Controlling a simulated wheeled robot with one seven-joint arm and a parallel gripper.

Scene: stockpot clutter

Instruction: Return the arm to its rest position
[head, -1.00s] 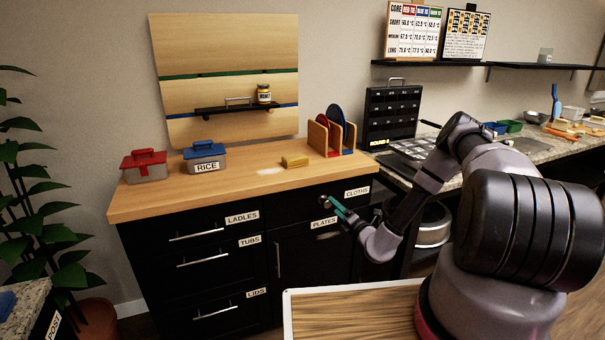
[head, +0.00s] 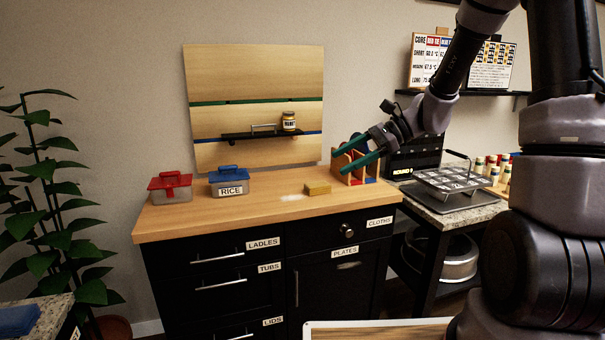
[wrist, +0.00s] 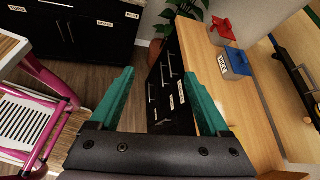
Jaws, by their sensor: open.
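My gripper (head: 348,157) is raised above the right part of the wooden counter, in front of the plate rack in the head view. Its two teal fingers are apart with nothing between them. They also show in the wrist view (wrist: 160,95), spread wide over the view of the floor and the black cabinet front. My arm rises from the right side of the head view, bent at the top, with its upper part cut off by the frame edge.
The counter (head: 240,215) holds a red-lidded tin (head: 170,188), a blue-lidded RICE tin (head: 229,182), a yellow block (head: 317,188) and a plate rack (head: 358,175). A shelf with a jar (head: 289,121) hangs behind. A muffin-style tray (head: 452,179) lies right. A plant (head: 55,200) stands left.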

